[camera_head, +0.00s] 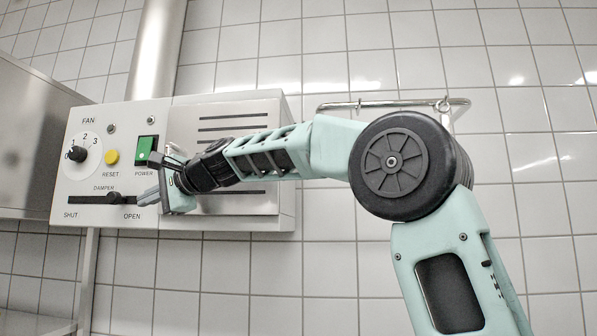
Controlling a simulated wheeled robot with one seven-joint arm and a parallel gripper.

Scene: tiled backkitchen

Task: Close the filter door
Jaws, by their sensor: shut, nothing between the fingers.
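The filter door (235,112) appears to be the pale panel with dark horizontal slots on the right part of the wall-mounted control box. Its face looks flush or nearly flush with the box; any small gap is hard to tell from this angle. My arm and gripper cross in front of it and hide its middle and part of its left edge. My gripper (150,192) is shut and empty, pointing left at the seam between the door and the control panel, below the green power switch (146,148). Whether its fingers touch the panel cannot be told.
The control panel (75,185) carries a fan dial (77,154), a yellow reset button (112,157) and a damper slider (114,198) close to my fingers. A metal rail (360,104) is behind my arm. A steel cabinet (30,130) is at left. Tiled wall lies below.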

